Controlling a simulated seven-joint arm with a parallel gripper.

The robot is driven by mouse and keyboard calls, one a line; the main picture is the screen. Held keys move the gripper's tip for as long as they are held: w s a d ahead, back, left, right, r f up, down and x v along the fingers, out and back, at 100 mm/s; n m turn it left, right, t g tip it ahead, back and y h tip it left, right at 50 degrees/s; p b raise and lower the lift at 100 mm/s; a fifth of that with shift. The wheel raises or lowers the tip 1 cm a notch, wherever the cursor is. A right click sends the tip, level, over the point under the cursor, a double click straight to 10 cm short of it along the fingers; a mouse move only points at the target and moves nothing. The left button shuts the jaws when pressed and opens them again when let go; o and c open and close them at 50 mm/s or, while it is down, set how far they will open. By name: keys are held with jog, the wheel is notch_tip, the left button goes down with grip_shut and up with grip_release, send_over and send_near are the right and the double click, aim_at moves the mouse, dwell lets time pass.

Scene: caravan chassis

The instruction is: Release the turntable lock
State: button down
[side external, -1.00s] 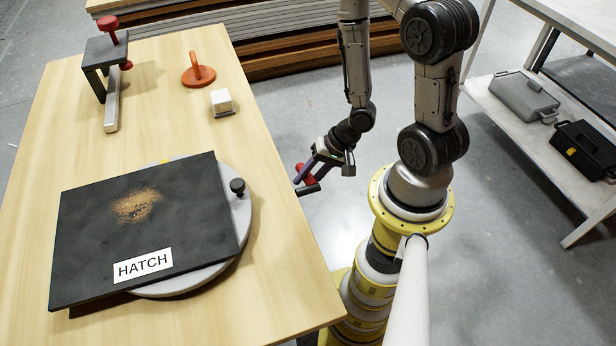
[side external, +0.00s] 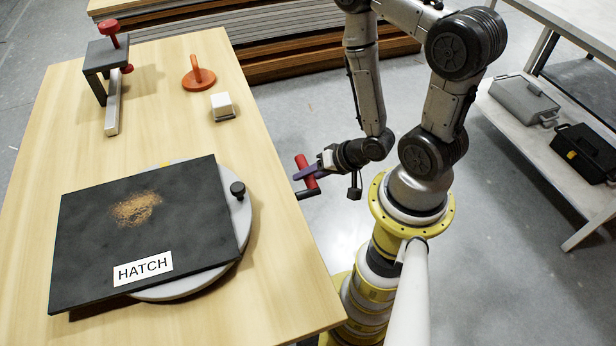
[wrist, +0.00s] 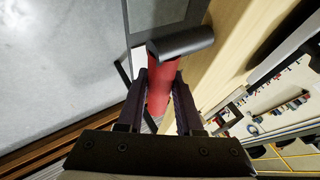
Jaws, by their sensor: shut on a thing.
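A light grey round turntable (side external: 243,218) lies on the wooden table, mostly hidden under a black panel labelled HATCH (side external: 90,235). A small black knob (side external: 237,188) stands on the turntable's right rim. My gripper (side external: 308,172) is shut on the red grip. In the wrist view the red grip (wrist: 160,92) runs between both fingers (wrist: 160,100), with the dark bar (wrist: 182,42) beyond.
A grey clamp stand with red knobs (side external: 104,52), an orange handled disc (side external: 198,75) and a white block (side external: 222,104) stand at the table's back. Stacked boards (side external: 290,45) lie behind. A shelf with cases (side external: 525,95) is at right. Open floor lies between.

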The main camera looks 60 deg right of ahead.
jog(key=c, duration=0.6)
grip_release()
